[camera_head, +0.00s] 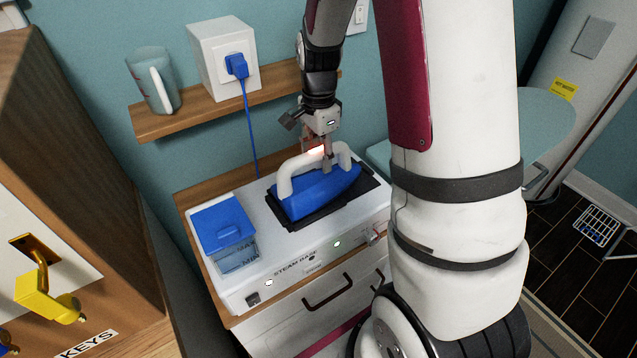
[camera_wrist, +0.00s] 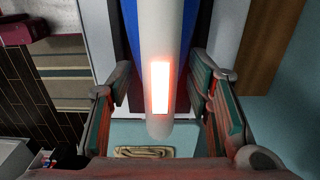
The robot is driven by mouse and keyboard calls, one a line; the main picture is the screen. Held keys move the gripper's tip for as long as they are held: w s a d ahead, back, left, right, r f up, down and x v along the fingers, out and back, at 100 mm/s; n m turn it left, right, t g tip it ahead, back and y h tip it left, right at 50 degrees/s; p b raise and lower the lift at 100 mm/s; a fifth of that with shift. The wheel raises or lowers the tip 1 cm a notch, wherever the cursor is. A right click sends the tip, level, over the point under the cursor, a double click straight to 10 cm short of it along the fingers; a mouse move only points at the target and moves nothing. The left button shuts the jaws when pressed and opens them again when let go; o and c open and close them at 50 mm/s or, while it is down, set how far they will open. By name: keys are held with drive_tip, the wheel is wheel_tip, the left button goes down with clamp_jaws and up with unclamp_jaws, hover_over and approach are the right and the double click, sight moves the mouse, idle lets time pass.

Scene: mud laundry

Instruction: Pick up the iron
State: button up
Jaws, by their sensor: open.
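The iron (camera_head: 318,190) has a blue body and a white loop handle. It rests on a dark pad on top of the white steam base (camera_head: 262,262). My gripper (camera_head: 318,155) is above the iron, at its handle. In the wrist view the white handle (camera_wrist: 158,45) runs between my open fingers (camera_wrist: 158,100), with a gap on each side. A glowing red-white patch shows on the handle. The iron's blue body shows behind the handle. The head view hides part of the fingers behind the handle.
A blue tank (camera_head: 222,224) sits left of the iron. A wooden cabinet (camera_head: 70,150) stands at the left.

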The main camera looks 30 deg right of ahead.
clamp_jaws()
drive_tip(key=shift+r, duration=0.2)
